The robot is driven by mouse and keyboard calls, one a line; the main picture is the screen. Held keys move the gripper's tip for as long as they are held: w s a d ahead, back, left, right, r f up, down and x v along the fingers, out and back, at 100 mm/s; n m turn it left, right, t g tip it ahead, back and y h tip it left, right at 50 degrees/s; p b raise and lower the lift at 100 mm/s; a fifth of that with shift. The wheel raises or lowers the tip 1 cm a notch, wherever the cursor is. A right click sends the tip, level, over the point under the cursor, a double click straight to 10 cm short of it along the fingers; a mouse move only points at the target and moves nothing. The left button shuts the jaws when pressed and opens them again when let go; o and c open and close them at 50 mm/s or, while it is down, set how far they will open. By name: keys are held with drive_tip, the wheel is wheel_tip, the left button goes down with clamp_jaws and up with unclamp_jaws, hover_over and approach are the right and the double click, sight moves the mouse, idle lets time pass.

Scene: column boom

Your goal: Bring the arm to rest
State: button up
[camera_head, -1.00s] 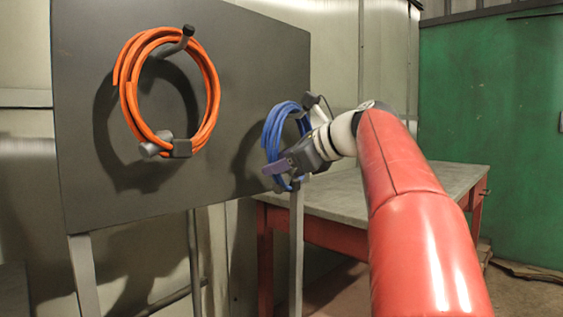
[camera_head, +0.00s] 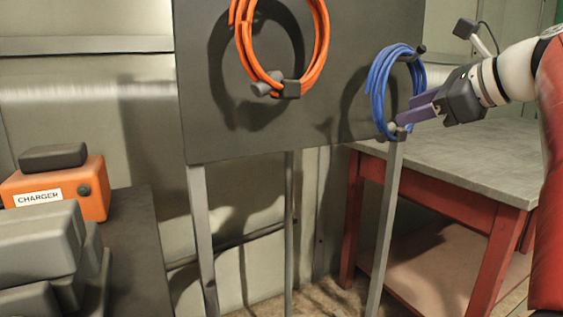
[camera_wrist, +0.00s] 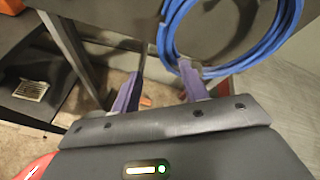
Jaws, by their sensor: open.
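My gripper (camera_head: 407,117) is at the right in the head view, with its purple fingers pointing left toward the lower part of the blue cable coil (camera_head: 374,88). In the wrist view my gripper (camera_wrist: 158,94) has its two purple fingers spread apart, with nothing between them. The blue coil also shows in the wrist view (camera_wrist: 262,52), just beyond the right finger. It hangs on pegs at the right side of a dark board (camera_head: 345,60). Whether a fingertip touches the coil or its lower peg, I cannot tell.
An orange cable coil (camera_head: 322,45) hangs on the board's left part. A grey-topped red table (camera_head: 470,170) stands right of the board, below my arm. An orange charger box (camera_head: 60,190) and grey cases (camera_head: 35,245) sit at the lower left.

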drive_tip(key=s+a+f+n+g+h, duration=0.2)
drive_tip(key=s+a+f+n+g, duration=0.15)
drive_tip(key=a+f+n, duration=0.6)
drive_tip(key=s+a+f+n+g+h, duration=0.1)
drive_tip(key=s+f+n+h, duration=0.1)
drive_tip(key=s+f+n, duration=0.5)
drive_tip(key=s+a+f+n+g+h, duration=0.1)
drive_tip(key=s+f+n, duration=0.7)
drive_tip(key=f, duration=1.2)
drive_tip(key=shift+s+a+f+h, duration=0.3)
drive_tip(key=shift+s+a+h, duration=0.3)
drive_tip(key=shift+s+a, duration=0.05)
drive_tip(key=shift+g, duration=0.25)
